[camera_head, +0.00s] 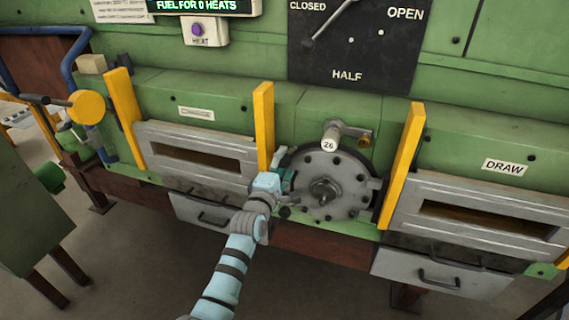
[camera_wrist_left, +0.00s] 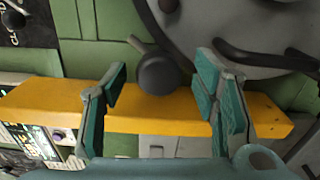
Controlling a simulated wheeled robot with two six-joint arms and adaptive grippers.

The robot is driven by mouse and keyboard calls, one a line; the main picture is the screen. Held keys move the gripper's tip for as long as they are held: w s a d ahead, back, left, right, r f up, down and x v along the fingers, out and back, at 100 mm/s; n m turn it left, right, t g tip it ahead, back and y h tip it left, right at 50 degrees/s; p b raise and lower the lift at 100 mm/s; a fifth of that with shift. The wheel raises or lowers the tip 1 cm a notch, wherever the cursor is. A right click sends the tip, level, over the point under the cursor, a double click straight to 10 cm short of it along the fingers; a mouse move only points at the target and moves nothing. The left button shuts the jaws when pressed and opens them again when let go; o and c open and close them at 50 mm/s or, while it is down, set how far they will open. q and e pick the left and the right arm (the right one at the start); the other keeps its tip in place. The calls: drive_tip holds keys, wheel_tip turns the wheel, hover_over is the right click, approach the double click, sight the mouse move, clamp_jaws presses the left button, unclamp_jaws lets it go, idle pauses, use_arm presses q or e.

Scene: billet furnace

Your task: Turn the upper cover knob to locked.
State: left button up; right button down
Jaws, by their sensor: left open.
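The round grey furnace cover (camera_head: 340,185) is closed in the middle of the green front in the head view. In the left wrist view, a dark round knob (camera_wrist_left: 165,74) with a short lever stands at the cover's edge, by the yellow post. My left gripper (camera_head: 285,181) is at the cover's left edge. Its teal fingers (camera_wrist_left: 158,84) are open, one on either side of the knob, with a visible gap on the left of that view. I cannot tell how deep the knob sits between them. In the head view, the gripper partly hides this edge. My right gripper is not in view.
Yellow posts (camera_head: 263,125) (camera_head: 402,165) stand on both sides of the cover.

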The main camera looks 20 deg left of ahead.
use_arm(q)
drive_tip(key=shift+w, duration=0.75)
drive_tip(key=c, duration=1.2)
